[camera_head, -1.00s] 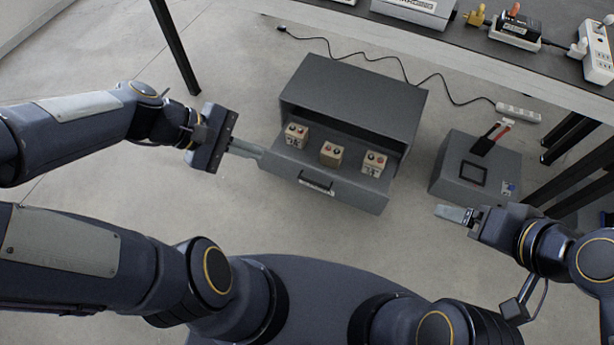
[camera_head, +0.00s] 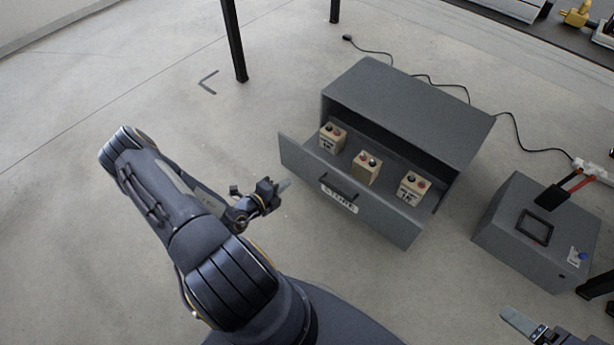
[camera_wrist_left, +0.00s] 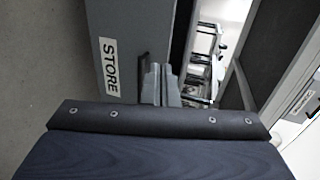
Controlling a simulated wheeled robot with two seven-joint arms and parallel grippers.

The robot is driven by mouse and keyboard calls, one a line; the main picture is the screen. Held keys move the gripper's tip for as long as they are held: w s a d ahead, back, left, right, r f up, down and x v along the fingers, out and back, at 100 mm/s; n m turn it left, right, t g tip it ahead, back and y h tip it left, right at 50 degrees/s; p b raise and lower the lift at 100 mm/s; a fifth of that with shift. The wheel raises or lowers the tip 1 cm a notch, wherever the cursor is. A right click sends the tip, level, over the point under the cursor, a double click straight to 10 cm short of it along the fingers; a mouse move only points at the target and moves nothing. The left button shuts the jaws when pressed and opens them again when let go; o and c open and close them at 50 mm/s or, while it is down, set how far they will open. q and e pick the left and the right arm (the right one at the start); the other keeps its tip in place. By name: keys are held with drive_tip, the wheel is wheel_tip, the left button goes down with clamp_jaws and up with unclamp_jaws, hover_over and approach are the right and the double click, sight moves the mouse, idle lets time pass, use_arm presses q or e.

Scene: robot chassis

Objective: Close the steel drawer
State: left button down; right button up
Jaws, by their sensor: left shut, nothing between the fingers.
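The grey steel drawer (camera_head: 387,224) is pulled out of its grey cabinet (camera_head: 405,112). Its front carries a dark handle (camera_head: 340,187) and a STORE label. Three small tan boxes (camera_head: 366,168) with knobs on top stand inside. My left gripper (camera_head: 287,185) is shut and empty, in front of the drawer front near its left part. In the left wrist view its fingers (camera_wrist_left: 160,82) appear close to the handle and the drawer front (camera_wrist_left: 118,22); contact cannot be told. My right gripper (camera_head: 515,320) shows only partly at the lower right, away from the drawer.
A grey box (camera_head: 535,230) with a dark square frame and red and black plugs stands right of the cabinet. A black cable (camera_head: 435,82) runs behind the cabinet. A black table leg (camera_head: 234,40) stands at the upper left.

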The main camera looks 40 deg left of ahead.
use_arm(q)
drive_tip(key=b, duration=0.5)
approach(317, 160)
drive_tip(key=x, duration=0.5)
drive_tip(key=shift+w+f, duration=0.1)
drive_tip(key=shift+f, duration=0.3)
drive_tip(key=shift+w+r, duration=0.1)
drive_tip(key=shift+w, duration=0.5)
use_arm(e)
wheel_tip(317, 160, down, 6)
drive_tip(key=shift+r, duration=0.2)
